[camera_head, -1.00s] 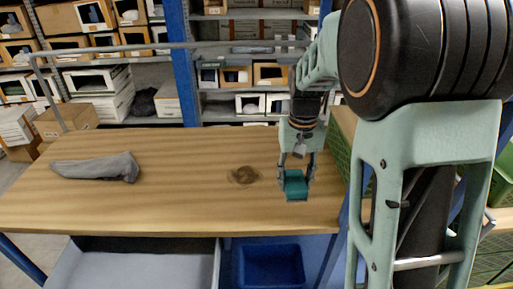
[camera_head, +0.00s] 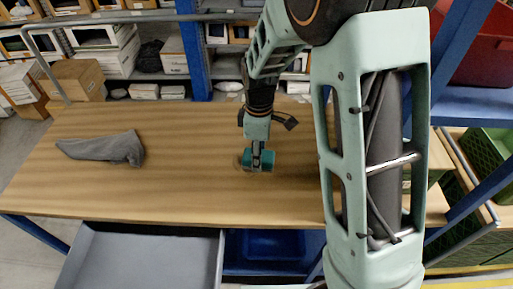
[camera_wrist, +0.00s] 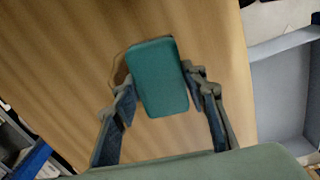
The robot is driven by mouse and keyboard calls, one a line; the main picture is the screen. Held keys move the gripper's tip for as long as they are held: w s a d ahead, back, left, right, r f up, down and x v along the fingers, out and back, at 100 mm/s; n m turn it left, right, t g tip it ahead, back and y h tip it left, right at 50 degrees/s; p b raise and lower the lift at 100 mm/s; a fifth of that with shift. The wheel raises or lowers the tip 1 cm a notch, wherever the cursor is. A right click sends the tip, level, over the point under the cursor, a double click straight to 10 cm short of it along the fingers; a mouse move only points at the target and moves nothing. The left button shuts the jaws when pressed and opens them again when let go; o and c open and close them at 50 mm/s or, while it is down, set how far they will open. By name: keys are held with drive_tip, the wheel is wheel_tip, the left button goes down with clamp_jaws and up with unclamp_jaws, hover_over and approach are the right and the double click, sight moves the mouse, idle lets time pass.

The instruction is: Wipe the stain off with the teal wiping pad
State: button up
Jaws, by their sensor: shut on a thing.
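The teal wiping pad (camera_head: 265,161) is held between the fingers of my gripper (camera_head: 258,157), low over the wooden tabletop. In the wrist view the teal pad (camera_wrist: 158,77) fills the space between the two fingertips of my gripper (camera_wrist: 158,84). The brown stain (camera_head: 239,162) shows only as a sliver at the pad's left edge. In the wrist view a dark edge of the stain (camera_wrist: 120,70) shows beside the pad. The rest of the stain is hidden under the pad and gripper. Whether the pad touches the wood I cannot tell.
A grey cloth (camera_head: 105,148) lies on the left of the wooden table (camera_head: 190,190). A grey open drawer (camera_head: 140,262) and a blue bin (camera_head: 272,245) are below its front edge. Blue rack posts and green crates (camera_head: 490,180) stand at the right.

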drive_tip(key=shift+s+a+n, duration=0.15)
drive_tip(key=shift+a+n, duration=0.1)
drive_tip(key=shift+n, duration=0.15)
drive_tip(key=shift+a+f, duration=0.1)
drive_tip(key=shift+f, duration=0.2)
drive_tip(key=b, duration=0.4)
hover_over(257, 179)
drive_tip(key=shift+s+f, duration=0.1)
drive_tip(key=shift+f, duration=2.7)
drive_tip(key=shift+f+b, duration=0.75)
drive_tip(key=shift+f, duration=0.25)
drive_tip(key=shift+w+r, duration=0.15)
drive_tip(key=shift+w, duration=1.65)
